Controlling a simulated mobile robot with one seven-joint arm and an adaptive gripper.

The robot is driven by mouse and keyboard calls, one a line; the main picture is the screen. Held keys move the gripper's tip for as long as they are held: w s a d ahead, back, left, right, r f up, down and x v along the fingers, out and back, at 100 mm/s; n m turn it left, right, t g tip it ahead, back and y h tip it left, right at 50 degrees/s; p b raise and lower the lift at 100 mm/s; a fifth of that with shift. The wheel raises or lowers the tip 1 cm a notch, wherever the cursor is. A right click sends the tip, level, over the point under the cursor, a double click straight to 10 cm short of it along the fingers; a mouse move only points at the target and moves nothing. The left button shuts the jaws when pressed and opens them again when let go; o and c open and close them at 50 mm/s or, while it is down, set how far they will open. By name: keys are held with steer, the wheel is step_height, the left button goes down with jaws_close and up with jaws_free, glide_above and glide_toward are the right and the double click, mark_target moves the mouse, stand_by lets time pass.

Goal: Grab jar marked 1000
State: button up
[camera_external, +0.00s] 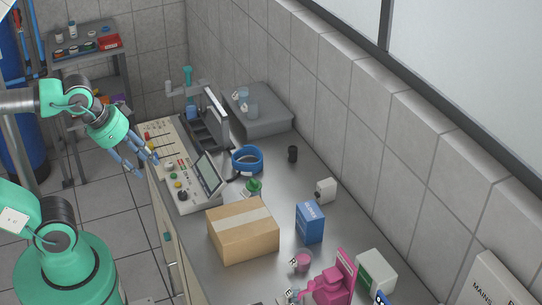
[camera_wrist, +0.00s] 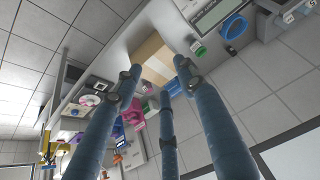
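No mark reading 1000 is legible, so I cannot tell which vessel is the jar marked 1000. Two clear vessels stand on the grey raised block at the back of the counter, one (camera_external: 243,94) behind the other (camera_external: 252,110). A small pinkish jar (camera_external: 303,259) stands near the front of the counter. My gripper (camera_external: 147,166), with three blue fingers, hangs left of the control panel, beside the counter edge. In the wrist view its fingers (camera_wrist: 158,80) are spread and nothing is between them.
The counter holds a cardboard box (camera_external: 243,232), a blue box (camera_external: 310,222), a blue ring (camera_external: 247,159), a pink device (camera_external: 333,285) and a control panel (camera_external: 178,165). A shelf (camera_external: 90,65) with small containers stands at the back left.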

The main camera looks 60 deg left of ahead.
steer(key=shift+o, duration=0.5)
steer(key=o, duration=0.5)
steer(key=shift+w+r, duration=0.1)
